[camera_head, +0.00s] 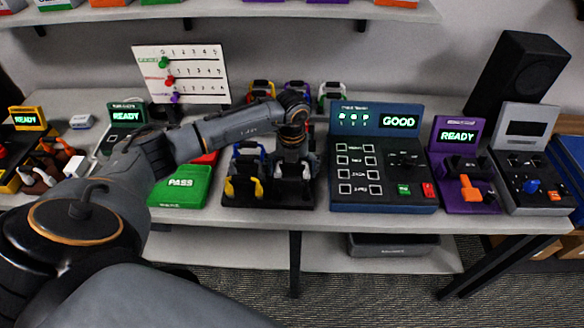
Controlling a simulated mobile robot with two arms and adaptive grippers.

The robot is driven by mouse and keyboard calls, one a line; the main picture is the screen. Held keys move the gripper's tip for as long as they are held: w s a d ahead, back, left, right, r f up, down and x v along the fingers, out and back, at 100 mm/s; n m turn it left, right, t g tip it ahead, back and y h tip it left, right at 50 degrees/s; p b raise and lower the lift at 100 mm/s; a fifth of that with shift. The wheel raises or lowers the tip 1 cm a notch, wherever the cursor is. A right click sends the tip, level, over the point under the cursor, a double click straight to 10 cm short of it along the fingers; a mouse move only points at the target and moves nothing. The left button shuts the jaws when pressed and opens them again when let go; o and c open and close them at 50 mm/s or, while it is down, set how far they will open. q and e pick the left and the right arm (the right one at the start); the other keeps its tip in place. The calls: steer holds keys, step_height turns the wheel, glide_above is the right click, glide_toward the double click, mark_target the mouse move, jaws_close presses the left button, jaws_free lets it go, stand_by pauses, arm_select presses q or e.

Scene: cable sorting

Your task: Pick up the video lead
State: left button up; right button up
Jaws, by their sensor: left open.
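My left gripper (291,163) points down over a black holder (268,200) near the bench's front edge. It is open, and the arm's end hides part of the holder. Blue (247,148), yellow (250,188) and white (307,170) looped pieces, which look like coiled leads, stand in the holder. The white one is close beside the gripper. I cannot tell which of them is the video lead. My right gripper is not in view.
A green PASS tray (181,192) lies left of the holder. A tester (383,196) reading GOOD stands right of it, then a purple READY unit (462,196) and a grey unit (541,199). More coloured looped pieces (297,92) and a whiteboard (196,58) stand behind.

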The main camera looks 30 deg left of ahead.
arm_select(q)
steer(key=shift+f, duration=0.2)
steer(key=c, duration=0.9)
steer(key=shift+o, duration=0.2)
step_height(320, 180, up, 10)
steer(key=b, duration=0.2)
steer(key=shift+b, duration=0.3)
steer(key=shift+r+p, duration=1)
steer(key=shift+r, duration=0.6)
